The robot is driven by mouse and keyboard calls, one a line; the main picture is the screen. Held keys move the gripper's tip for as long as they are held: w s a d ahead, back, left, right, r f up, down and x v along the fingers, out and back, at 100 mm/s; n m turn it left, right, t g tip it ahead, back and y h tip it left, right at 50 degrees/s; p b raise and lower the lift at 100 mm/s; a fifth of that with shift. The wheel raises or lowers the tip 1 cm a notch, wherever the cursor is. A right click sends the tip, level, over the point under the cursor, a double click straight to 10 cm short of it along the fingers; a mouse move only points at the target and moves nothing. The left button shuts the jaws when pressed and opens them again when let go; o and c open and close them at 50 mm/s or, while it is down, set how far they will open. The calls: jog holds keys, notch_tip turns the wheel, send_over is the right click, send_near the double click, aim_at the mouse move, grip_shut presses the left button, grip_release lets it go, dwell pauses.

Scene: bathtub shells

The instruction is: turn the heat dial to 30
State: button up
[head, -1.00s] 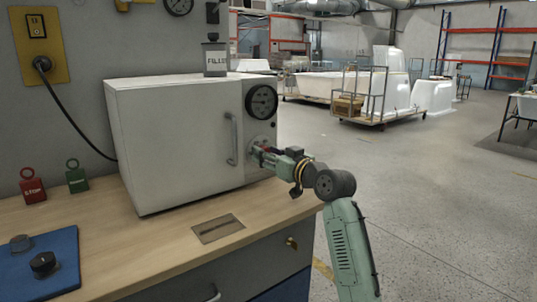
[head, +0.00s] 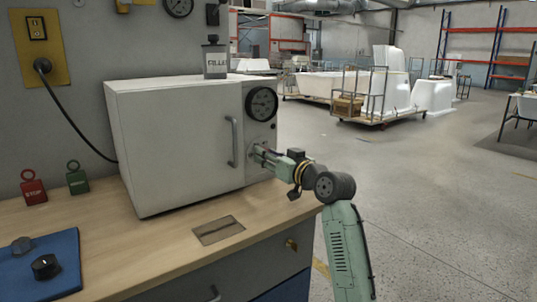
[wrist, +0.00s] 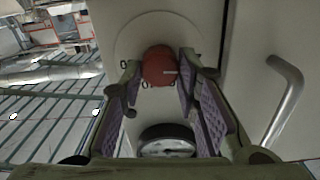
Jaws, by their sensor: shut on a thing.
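The heat dial (wrist: 160,66) is a red-brown round knob with a pale pointer line, set on a pale disc (wrist: 128,40) on the front of a white oven (head: 175,140). In the wrist view it sits between the purple-padded fingers of my gripper (wrist: 160,85), which is shut on it. In the head view my gripper (head: 256,152) reaches the oven's right front panel below the round gauge (head: 262,104), and it hides the dial. The gauge also shows in the wrist view (wrist: 168,142). I cannot read numbers around the dial.
The oven's door handle (head: 233,142) stands close to the left of my gripper; it also shows in the wrist view (wrist: 283,103). A filler can (head: 215,58) is on top of the oven. Red (head: 33,187) and green (head: 77,178) tags are at the left. The floor at right is open.

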jog(key=m+p, duration=0.8)
jog(key=m, duration=0.2)
jog(key=shift+w+d+m, duration=0.1)
jog(key=shift+m, duration=0.2)
dwell(0.5)
jog(key=o, duration=1.2)
jog(key=shift+c, duration=0.2)
jog(key=v, duration=1.2)
